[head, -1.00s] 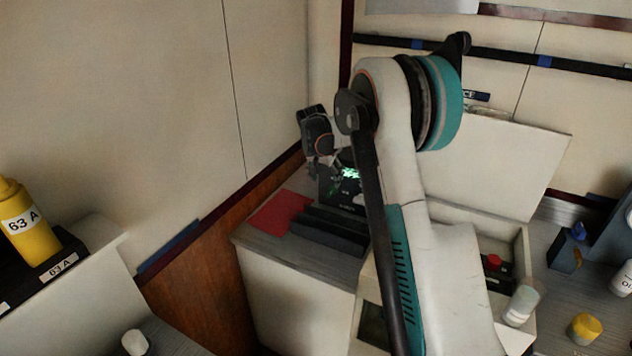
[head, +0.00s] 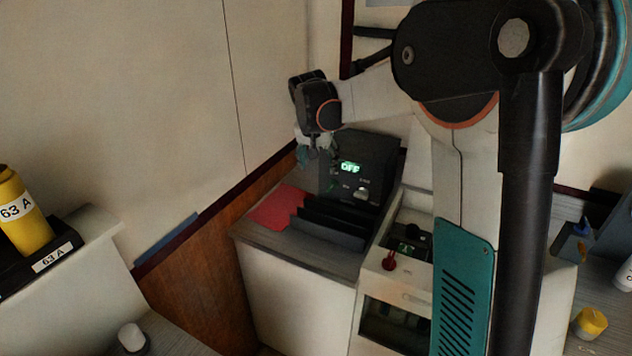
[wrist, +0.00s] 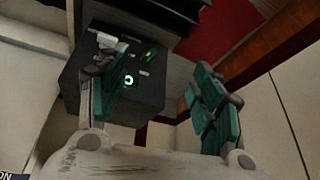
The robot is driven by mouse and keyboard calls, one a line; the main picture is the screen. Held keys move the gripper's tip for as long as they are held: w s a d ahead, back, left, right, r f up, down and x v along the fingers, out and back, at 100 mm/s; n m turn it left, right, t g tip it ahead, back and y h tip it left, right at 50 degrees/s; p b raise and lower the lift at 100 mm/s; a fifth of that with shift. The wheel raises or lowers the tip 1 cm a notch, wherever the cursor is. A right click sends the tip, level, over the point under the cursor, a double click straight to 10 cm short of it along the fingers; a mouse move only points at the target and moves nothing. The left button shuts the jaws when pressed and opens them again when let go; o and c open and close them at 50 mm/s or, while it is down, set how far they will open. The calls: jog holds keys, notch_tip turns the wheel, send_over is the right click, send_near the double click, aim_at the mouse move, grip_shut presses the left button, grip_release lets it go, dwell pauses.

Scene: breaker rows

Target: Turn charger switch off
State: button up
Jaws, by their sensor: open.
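The charger (head: 377,158) is a dark box on the grey-topped counter, and its green display (head: 351,168) reads OFF. Small controls sit below the display, too small to read. In the wrist view the charger (wrist: 145,97) shows a lit green ring (wrist: 129,80) and a pale switch-like part (wrist: 113,43), partly behind the left finger. My gripper (head: 318,165) is at the charger's left front in the head view. In the wrist view my gripper (wrist: 155,88) has its teal fingers wide apart with nothing held. I cannot tell whether a finger touches the charger.
A black slotted holder (head: 330,222) and a red sheet (head: 283,207) lie in front of the charger. A wall stands close on the left. A box with a red knob (head: 389,261) is at right. A yellow 63 A fuse (head: 22,212) stands far left.

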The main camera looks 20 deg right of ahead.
jog(key=s+a+r+n+t+b, duration=0.1)
jog(key=s+a+n+b, duration=0.1)
jog(key=s+a, duration=0.3)
jog(key=shift+s+r+y+b, duration=0.15)
jog(key=shift+s+y+b, duration=0.25)
jog(key=shift+s, duration=1.75)
jog(key=shift+c, duration=0.6)
